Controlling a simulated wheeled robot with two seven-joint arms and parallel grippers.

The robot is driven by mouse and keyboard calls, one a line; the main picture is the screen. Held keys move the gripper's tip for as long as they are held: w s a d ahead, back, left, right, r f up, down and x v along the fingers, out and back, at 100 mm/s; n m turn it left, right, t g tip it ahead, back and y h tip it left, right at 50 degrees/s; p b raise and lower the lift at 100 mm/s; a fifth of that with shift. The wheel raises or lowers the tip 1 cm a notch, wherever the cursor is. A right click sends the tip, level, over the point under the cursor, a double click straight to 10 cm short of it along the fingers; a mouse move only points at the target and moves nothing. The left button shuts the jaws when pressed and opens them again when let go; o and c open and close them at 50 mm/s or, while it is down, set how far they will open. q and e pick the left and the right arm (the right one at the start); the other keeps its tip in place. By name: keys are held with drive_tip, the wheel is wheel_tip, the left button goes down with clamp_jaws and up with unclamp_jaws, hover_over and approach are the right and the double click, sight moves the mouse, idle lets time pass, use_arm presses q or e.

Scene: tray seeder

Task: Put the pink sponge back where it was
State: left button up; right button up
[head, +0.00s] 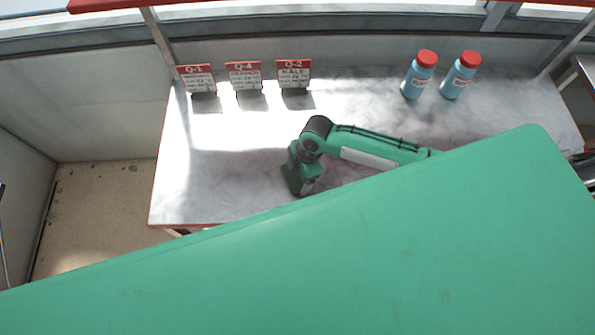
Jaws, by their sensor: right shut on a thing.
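No pink sponge shows in the head view. My right gripper (299,189) is over the left-middle part of the table (220,200), pointing down, with its arm coming in from the right. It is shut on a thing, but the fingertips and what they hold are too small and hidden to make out. I cannot tell whether the gripper touches the tabletop. My left gripper is not in view.
Three red-and-white label cards, Q-1 (197,79), Q-4 (244,76) and Q-2 (293,74), stand at the back left. Two blue bottles with red caps (418,76) (460,76) stand at the back right. A large green part of mine blocks the lower view.

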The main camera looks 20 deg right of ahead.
drive_tip(key=shift+f, duration=0.2)
drive_tip(key=o, duration=0.7)
drive_tip(key=shift+r, duration=0.15)
drive_tip(key=b+v, duration=0.1)
drive_tip(key=v, duration=1.1)
drive_tip(key=shift+b, duration=0.4)
drive_tip(key=shift+s, duration=0.15)
